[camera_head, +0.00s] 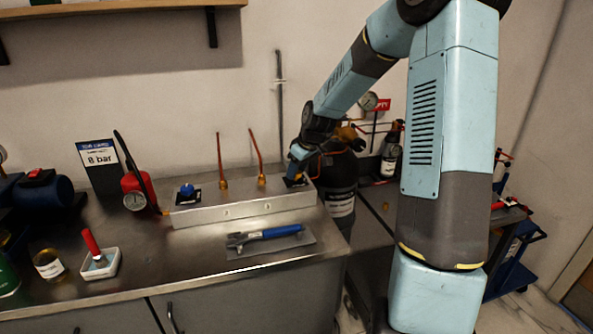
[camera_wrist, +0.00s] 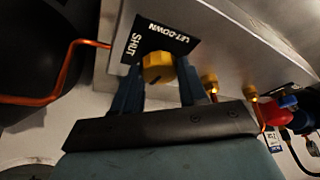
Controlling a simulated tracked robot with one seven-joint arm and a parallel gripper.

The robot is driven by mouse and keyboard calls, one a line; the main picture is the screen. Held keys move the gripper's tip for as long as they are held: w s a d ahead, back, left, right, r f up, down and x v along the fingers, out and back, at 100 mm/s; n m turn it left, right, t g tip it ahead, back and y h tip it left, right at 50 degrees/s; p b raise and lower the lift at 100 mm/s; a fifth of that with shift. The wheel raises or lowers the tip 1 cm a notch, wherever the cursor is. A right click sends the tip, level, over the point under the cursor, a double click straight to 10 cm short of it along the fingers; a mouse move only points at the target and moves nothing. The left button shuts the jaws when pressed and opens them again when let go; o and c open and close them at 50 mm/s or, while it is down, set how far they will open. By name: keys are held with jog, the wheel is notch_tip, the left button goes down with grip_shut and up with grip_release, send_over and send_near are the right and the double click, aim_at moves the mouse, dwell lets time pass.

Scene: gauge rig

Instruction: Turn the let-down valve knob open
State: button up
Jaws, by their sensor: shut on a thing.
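In the head view my gripper (camera_head: 297,165) is at the block's right end and mostly covers the knob. Which way the knob points is hard to tell.
A blue knob (camera_head: 187,190) and two brass fittings with red-orange tubes (camera_head: 221,165) stand along the block. A blue-handled tool (camera_head: 265,234) lies on a plate in front. A dark cylinder (camera_head: 338,185) stands right behind my gripper. A sign reads "8 bar" (camera_head: 99,160).

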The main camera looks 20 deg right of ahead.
jog(key=shift+d+n+g, duration=0.1)
jog(key=shift+n+g, duration=0.2)
jog(key=shift+n, duration=0.5)
jog(key=o, duration=1.1)
jog(key=shift+y, duration=0.3)
jog(key=shift+c, duration=0.2)
jog(key=v, duration=1.3)
jog(key=shift+r, duration=0.35)
